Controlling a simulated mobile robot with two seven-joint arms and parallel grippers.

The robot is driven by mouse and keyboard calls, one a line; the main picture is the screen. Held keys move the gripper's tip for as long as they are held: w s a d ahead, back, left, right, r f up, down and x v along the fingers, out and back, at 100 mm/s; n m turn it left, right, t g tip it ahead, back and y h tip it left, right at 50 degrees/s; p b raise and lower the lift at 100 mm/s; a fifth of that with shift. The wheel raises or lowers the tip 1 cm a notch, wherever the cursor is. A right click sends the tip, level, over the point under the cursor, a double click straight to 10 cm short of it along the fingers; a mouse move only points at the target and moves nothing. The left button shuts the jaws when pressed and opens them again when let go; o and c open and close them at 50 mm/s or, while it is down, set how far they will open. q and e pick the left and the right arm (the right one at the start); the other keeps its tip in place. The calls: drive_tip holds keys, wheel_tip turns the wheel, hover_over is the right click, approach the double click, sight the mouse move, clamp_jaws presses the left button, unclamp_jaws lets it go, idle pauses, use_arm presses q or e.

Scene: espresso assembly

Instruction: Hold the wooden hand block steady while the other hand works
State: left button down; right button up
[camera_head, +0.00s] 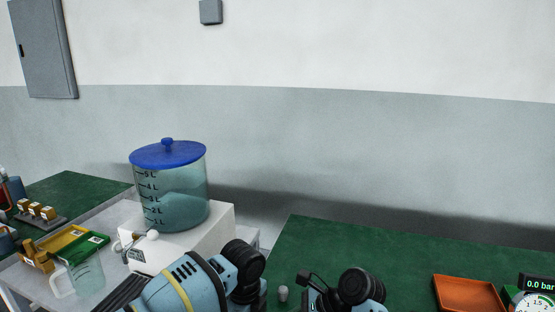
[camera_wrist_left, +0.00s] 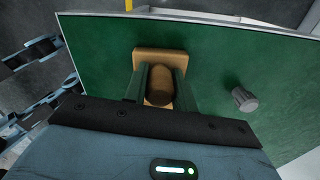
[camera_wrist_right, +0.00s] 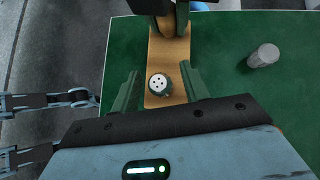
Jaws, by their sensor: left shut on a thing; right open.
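The wooden hand block (camera_wrist_left: 160,57) lies on the green table top. In the left wrist view the fingers of my left gripper (camera_wrist_left: 162,80) are shut on its rounded brown part, one finger on each side. In the right wrist view the block (camera_wrist_right: 162,60) runs as a long strip, with my left gripper's dark fingers (camera_wrist_right: 166,22) at its far end. A small round piece with dark holes in a white face (camera_wrist_right: 159,84) is on the block. My right gripper (camera_wrist_right: 158,85) is open, its fingers apart on either side of that piece. The head view does not show the block.
A grey cylinder (camera_wrist_left: 245,100) stands on the green table beside the block. In the head view, an orange tray (camera_head: 468,293) and a pressure gauge (camera_head: 538,298) are at the right. A blue-lidded water tank (camera_head: 172,190) stands at the left.

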drive_tip(key=v, duration=1.2)
drive_tip(key=shift+c, duration=0.7)
drive_tip(key=shift+s+a+f+m+t, duration=0.35)
drive_tip(key=shift+a+m+t, duration=0.15)
drive_tip(key=shift+m, duration=0.15)
drive_tip(key=shift+s+a+f+m+t, duration=0.3)
drive_tip(key=shift+s+a+m+t, duration=0.15)
drive_tip(key=shift+m, duration=0.2)
drive_tip(key=shift+x, duration=5)
drive_tip(key=shift+w+d+f, duration=0.15)
drive_tip(key=shift+w+d, duration=0.05)
